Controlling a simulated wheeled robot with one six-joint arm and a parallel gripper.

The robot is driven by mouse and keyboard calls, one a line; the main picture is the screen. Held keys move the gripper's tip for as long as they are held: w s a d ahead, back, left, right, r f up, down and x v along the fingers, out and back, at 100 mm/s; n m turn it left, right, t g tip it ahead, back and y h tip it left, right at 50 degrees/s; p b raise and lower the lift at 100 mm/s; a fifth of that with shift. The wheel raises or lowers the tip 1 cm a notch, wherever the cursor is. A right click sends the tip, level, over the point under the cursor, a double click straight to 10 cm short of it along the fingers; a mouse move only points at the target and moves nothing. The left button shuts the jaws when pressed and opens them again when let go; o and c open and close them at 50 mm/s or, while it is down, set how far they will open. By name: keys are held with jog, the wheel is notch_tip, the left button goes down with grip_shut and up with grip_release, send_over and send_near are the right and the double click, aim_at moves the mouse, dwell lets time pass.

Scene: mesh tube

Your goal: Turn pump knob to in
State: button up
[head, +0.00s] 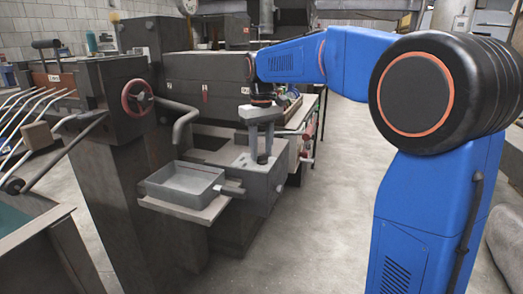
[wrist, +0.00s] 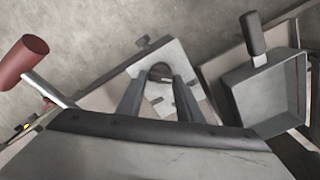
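The pump knob (head: 262,158) is a small dark round piece on top of a grey metal box (head: 262,188), near the middle of the head view. My gripper (head: 262,150) points straight down over it, with its two grey fingers apart. In the wrist view my gripper (wrist: 159,78) shows both fingers spread, and a dark rounded shape, which looks like the knob (wrist: 160,71), lies between the tips. I cannot tell whether the fingers touch it. No marking for in or out can be read.
A shallow grey tray (head: 150,190) is beside the box; its black handle (wrist: 254,33) shows in the wrist view. A red-handled lever (wrist: 28,55) is at left there. A machine with a red handwheel (head: 127,97) stands left. Open floor (head: 335,200) lies right of the box.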

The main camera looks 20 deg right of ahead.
jog(key=shift+o, duration=1.1)
notch_tip(320, 180, up, 17)
jog(key=shift+r, duration=0.2)
jog(key=s+d+f+m+t, duration=0.1)
jog(key=s+d+f, duration=0.2)
jog(key=s+f, duration=0.5)
jog(key=s+d+f+m+t, duration=0.15)
jog(key=s+f, duration=0.25)
jog(key=s, duration=0.7)
jog(key=s+d+f+t, duration=0.2)
jog(key=s+f, duration=1.3)
jog(key=f, duration=0.3)
jog(key=shift+d+f, duration=0.25)
jog(key=shift+d, duration=0.05)
jog(key=shift+s+m, duration=0.1)
jog(key=shift+m, duration=0.15)
